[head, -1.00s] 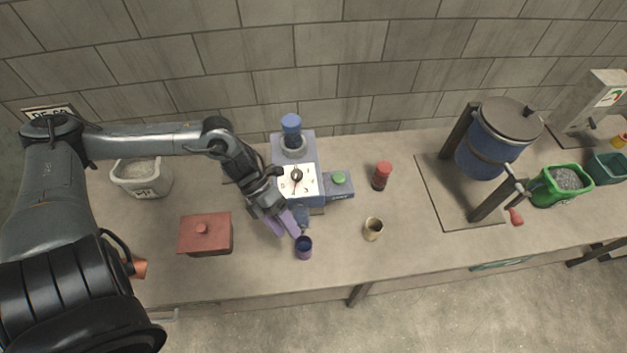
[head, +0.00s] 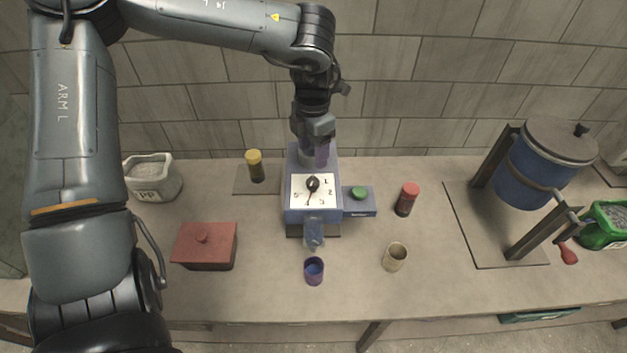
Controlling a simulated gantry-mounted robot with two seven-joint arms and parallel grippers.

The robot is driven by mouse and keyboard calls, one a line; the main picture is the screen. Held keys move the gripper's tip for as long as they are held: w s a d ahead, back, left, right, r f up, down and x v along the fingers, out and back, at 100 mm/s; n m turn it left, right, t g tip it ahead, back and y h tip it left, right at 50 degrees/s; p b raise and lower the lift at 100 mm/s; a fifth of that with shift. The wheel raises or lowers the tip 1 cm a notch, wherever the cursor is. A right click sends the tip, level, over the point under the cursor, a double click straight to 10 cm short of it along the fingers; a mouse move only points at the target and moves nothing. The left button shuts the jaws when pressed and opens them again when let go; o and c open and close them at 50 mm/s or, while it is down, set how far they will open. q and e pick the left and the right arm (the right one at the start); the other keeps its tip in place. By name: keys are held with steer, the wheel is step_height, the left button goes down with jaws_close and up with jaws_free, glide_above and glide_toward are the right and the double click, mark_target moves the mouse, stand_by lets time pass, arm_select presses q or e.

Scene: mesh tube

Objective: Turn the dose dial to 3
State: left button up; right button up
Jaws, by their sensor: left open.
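The dose dial (head: 313,184) is a dark knob on the white numbered face of a blue dispenser (head: 328,215). A thin red pointer runs from the knob down and slightly left, between the 5 and the 3, and not onto the 3. My left gripper (head: 317,156) has purple fingers and points down over the back of the dispenser, just behind the dial. It is open, apart from the knob, and holds nothing visible. My right gripper is out of view.
A green button (head: 358,193) sits on a box at the dispenser's right. A purple cup (head: 314,271) stands below its spout. A red-capped jar (head: 407,199), tan cup (head: 395,257), yellow-capped jar (head: 255,166) and red lidded box (head: 205,247) stand around. The front counter is mostly clear.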

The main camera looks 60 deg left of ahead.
mark_target(313, 181)
arm_select(q)
step_height(313, 181, down, 10)
steer(key=shift+r, duration=0.2)
steer(key=shift+c, duration=0.2)
steer(key=c, duration=1)
steer(key=shift+n+b, duration=0.35)
steer(key=shift+n, duration=0.05)
steer(key=shift+f+n+b, duration=0.1)
steer(key=shift+n+b, duration=0.2)
steer(key=shift+n, duration=0.3)
steer(key=n+b, duration=0.1)
steer(key=n, duration=0.1)
steer(key=shift+n, duration=0.3)
steer(key=n+b, duration=0.1)
steer(key=n, duration=0.4)
